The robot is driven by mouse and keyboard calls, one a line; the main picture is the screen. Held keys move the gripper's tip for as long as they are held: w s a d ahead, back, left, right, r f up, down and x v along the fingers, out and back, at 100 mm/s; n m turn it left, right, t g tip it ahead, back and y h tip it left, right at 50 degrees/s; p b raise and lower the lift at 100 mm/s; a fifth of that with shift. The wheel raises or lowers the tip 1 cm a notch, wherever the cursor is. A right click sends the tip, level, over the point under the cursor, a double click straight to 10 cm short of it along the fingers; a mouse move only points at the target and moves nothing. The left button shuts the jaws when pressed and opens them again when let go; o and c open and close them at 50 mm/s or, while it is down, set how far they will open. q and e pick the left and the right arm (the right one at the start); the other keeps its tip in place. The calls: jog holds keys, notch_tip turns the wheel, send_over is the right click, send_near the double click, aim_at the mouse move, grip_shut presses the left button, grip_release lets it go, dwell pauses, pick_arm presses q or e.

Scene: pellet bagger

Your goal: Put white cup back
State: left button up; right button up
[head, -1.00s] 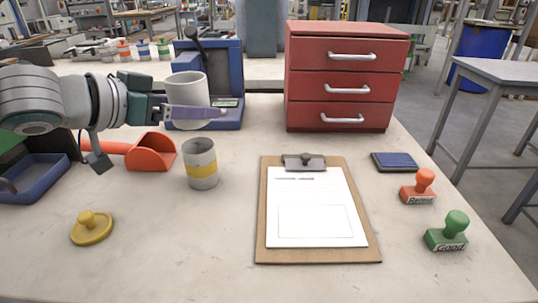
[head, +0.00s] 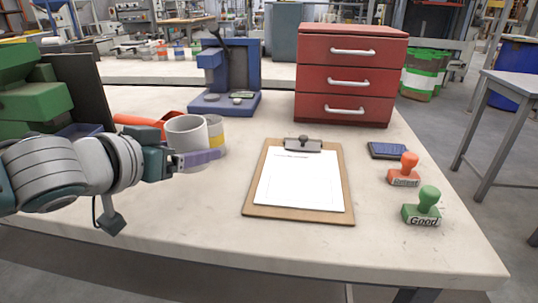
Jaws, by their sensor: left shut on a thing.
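The white cup (head: 184,135) is upright in my left gripper (head: 196,158), which is shut on it from the left side. The purple finger lies across the cup's lower part. The cup is over the left part of the table, in front of a grey canister with a yellow band (head: 217,138) that it partly hides. I cannot tell how far the cup's base is above the table. My right gripper is not in view.
A blue machine (head: 226,75) and a red drawer cabinet (head: 350,75) stand behind. A clipboard (head: 347,205) lies right of the cup. A blue ink pad (head: 387,150), an orange stamp (head: 404,172) and a green stamp (head: 423,209) are at the right.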

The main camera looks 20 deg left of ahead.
aim_at(198, 194)
pick_arm(q)
jog(key=shift+f+b, duration=1.15)
jog(key=shift+f, duration=1.95)
jog(key=shift+f, duration=0.15)
jog(key=o, duration=1.3)
jog(key=shift+o, duration=0.2)
